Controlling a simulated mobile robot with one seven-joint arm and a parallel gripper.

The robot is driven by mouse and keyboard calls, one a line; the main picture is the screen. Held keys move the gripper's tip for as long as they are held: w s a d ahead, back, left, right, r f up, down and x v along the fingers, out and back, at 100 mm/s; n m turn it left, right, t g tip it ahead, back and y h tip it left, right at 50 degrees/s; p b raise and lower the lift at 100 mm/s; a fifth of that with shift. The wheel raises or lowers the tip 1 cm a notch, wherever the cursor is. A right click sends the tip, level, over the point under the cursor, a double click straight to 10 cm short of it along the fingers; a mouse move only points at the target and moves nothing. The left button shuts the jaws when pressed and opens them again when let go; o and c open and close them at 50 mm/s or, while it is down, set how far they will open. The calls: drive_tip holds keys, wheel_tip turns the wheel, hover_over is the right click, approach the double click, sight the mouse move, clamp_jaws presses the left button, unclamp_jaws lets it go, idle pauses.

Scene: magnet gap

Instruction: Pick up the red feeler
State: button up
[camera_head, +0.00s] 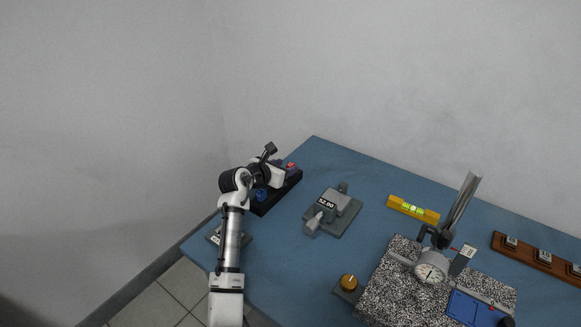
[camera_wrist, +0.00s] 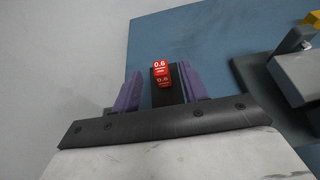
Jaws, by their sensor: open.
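The red feeler (camera_wrist: 161,70) is a small red block marked 0.6 in the wrist view. It shows between and slightly beyond the purple fingers of my gripper (camera_wrist: 159,76), which are open with a gap on both sides of it. A dark strip lies below the red block between the fingers. In the head view the red feeler (camera_head: 291,164) is a small red patch beside my gripper (camera_head: 286,167), at the far end of a black holder (camera_head: 284,192). My gripper and wrist hide part of the holder.
A blue piece (camera_head: 262,195) sits on the holder's near part. Further right are a yellow level (camera_head: 413,210), a dial gauge (camera_head: 431,268) over a speckled plate, and a brown rack (camera_head: 541,258).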

drive_tip(key=shift+w+d+f, duration=0.3)
drive_tip(key=shift+w+d, duration=0.1)
drive_tip(key=shift+w, duration=0.15)
clamp_jaws()
